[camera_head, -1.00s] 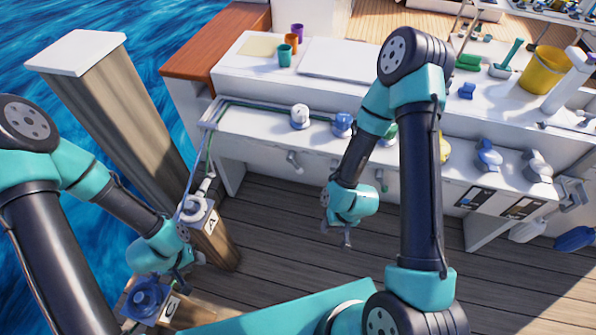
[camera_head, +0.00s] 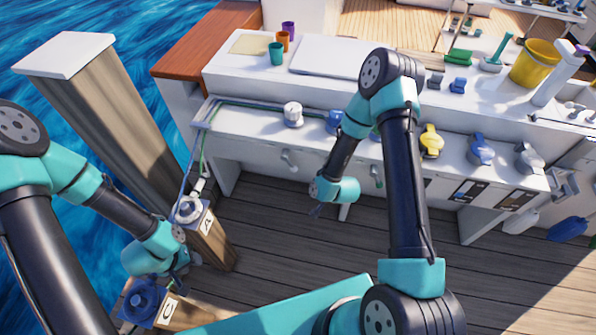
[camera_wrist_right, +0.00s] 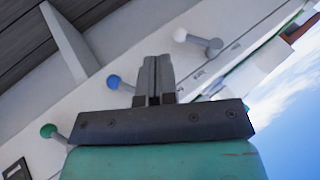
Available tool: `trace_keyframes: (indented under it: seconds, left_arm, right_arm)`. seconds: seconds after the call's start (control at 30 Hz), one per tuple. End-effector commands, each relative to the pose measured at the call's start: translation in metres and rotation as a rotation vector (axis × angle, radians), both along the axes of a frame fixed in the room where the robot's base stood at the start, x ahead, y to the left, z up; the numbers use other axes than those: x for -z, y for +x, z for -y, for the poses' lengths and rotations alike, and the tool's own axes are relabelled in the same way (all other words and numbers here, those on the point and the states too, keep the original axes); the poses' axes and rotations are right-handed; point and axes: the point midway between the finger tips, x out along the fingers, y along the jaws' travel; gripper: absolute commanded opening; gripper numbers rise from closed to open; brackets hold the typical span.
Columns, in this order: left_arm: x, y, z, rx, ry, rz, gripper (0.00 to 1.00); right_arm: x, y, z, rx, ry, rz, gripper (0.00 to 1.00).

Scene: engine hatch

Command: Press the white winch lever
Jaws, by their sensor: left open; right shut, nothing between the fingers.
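A white-tipped lever (camera_wrist_right: 196,42) sticks out of the pale counter front in the right wrist view, up and right of my fingers. In the head view, a pale lever (camera_head: 288,159) on that front sits below a white winch (camera_head: 293,114). My right gripper (camera_head: 316,209) is in front of the counter, right of and nearer than that lever. In the wrist view its fingers (camera_wrist_right: 155,62) are together, empty, and appear apart from the white lever. My left gripper (camera_head: 180,283) is open, low by the wooden posts; its fingers are partly hidden.
A blue-tipped lever (camera_wrist_right: 117,83) is close left of my right fingers, with a green-tipped lever (camera_wrist_right: 50,132) beyond it. Yellow (camera_head: 431,140) and blue (camera_head: 481,149) winches stand along the ledge. A tall post (camera_head: 95,110) stands at left.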

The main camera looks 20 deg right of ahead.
Motion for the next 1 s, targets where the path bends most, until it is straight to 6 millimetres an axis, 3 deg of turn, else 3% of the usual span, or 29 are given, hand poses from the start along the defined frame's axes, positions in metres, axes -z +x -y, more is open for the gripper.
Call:
trace_keyframes:
  seconds: [0.1, 0.23, 0.77, 1.0]
  left_arm:
    - [0.000, 0.000, 0.000, 0.000, 0.000, 0.000, 0.43]
    - [0.000, 0.000, 0.000, 0.000, 0.000, 0.000, 0.43]
    - [0.000, 0.000, 0.000, 0.000, 0.000, 0.000, 0.43]
    - [0.000, 0.000, 0.000, 0.000, 0.000, 0.000, 0.43]
  right_arm:
    - [0.005, 0.033, 0.006, 0.097, 0.053, 0.105, 0.00]
    - [0.005, 0.053, 0.011, 0.160, 0.095, 0.177, 0.00]
    - [0.007, 0.062, 0.011, 0.178, 0.110, 0.198, 0.00]
    - [0.022, 0.081, 0.005, 0.177, 0.109, 0.198, 0.00]
